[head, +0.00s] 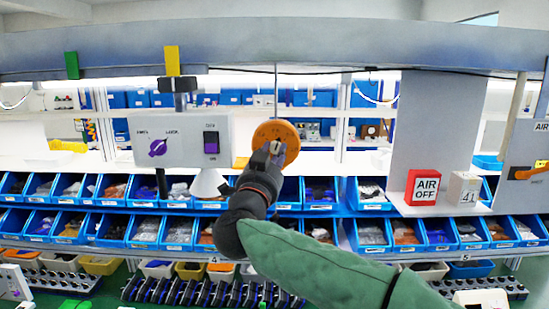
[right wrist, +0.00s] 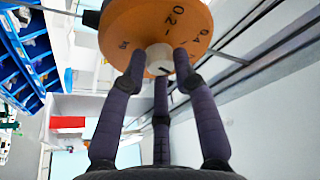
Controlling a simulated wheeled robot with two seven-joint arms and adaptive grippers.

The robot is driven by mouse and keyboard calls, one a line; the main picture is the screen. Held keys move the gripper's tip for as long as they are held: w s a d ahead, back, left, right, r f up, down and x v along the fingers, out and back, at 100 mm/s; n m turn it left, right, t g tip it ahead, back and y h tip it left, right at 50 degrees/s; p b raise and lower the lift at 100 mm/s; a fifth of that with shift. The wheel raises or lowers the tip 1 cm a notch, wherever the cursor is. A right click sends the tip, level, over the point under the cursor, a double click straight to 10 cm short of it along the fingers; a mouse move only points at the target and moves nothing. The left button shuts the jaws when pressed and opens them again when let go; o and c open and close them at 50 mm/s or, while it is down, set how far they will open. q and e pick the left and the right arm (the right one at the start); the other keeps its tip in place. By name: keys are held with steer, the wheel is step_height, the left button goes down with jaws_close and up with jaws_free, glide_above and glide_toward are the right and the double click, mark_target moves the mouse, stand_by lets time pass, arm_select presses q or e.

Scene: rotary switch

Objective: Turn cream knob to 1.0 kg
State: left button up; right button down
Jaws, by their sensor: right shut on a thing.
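The orange dial (head: 282,130) hangs near the middle of the head view, in front of the shelves. In the right wrist view the dial (right wrist: 120,30) fills the top and shows black marks "0.2", "0.4" and "kg". The cream knob (right wrist: 158,56) sticks out of the dial's centre and has a small dark mark on it. My right gripper (right wrist: 160,66) is shut on the knob with its three dark fingers around it. In the head view my right gripper (head: 270,150) covers much of the dial's lower part and mostly hides the knob. My left gripper is not in view.
A grey panel (head: 140,126) with a purple rotary knob and a switch stands left of the dial. Blue bins (head: 145,190) line the shelves behind.

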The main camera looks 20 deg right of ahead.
steer(key=m, duration=0.1)
steer(key=m+g, duration=0.1)
steer(key=m, duration=0.1)
steer(key=m+h, duration=0.1)
steer(key=shift+a+r+m+g, duration=0.1)
steer(key=shift+r+m+g, duration=0.25)
steer(key=shift+m+g, duration=0.05)
steer(key=m, duration=0.2)
steer(key=m+g, duration=0.1)
steer(key=shift+r+m+p, duration=0.2)
steer(key=shift+m+p, duration=0.1)
steer(key=shift+m, duration=0.1)
steer(key=m+g, duration=0.1)
steer(key=m, duration=0.1)
steer(key=m+g, duration=0.1)
steer(key=m, duration=0.1)
steer(key=shift+r+y+p, duration=0.2)
steer(key=shift+y+p, duration=0.2)
steer(key=shift+m+g+y+p, duration=0.3)
steer(key=shift+m+y, duration=0.3)
steer(key=shift+m, duration=1.1)
steer(key=c, duration=1)
jaws_free()
steer(key=shift+f, duration=0.1)
